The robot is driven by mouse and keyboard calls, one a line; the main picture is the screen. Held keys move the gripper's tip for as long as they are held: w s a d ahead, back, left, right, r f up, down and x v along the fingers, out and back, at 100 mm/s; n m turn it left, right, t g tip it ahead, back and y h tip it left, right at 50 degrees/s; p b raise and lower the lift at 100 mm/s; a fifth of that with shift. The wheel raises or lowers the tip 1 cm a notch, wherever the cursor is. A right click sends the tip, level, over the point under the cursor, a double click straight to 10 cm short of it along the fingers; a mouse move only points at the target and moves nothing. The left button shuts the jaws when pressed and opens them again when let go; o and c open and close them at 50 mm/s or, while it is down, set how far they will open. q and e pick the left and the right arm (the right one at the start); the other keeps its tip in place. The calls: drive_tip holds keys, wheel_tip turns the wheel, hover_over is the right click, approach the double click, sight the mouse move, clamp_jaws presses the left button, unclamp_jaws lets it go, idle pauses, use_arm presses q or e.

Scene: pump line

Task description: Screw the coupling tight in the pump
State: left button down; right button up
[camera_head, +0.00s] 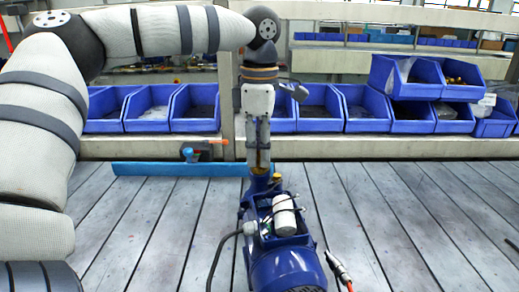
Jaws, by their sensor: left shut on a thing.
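The blue pump (288,266) stands on the grey plank table in the lower middle, with a white cylinder (284,214) on its top. My left gripper (259,163) comes down from above, pointing straight down at the pump's far end. It is shut on the coupling (260,173), a small brass-coloured piece partly hidden by the fingers. The coupling is at the top of the pump's far end; I cannot tell how deep it sits in the opening. My right gripper does not show.
A dark cable (219,252) runs from the pump toward the front. A red and silver tool-like piece (339,266) lies to the pump's right. A blue strip (180,169) lies along the table's back, below a shelf of blue bins (367,118). The planks on both sides are mostly clear.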

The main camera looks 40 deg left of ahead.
use_arm(q)
drive_tip(key=m, duration=0.3)
drive_tip(key=shift+m, duration=0.3)
drive_tip(key=c, duration=1.6)
unclamp_jaws()
drive_tip(key=shift+o, duration=0.2)
drive_tip(key=n, duration=0.7)
drive_tip(key=n, duration=0.3)
drive_tip(key=shift+n, duration=0.3)
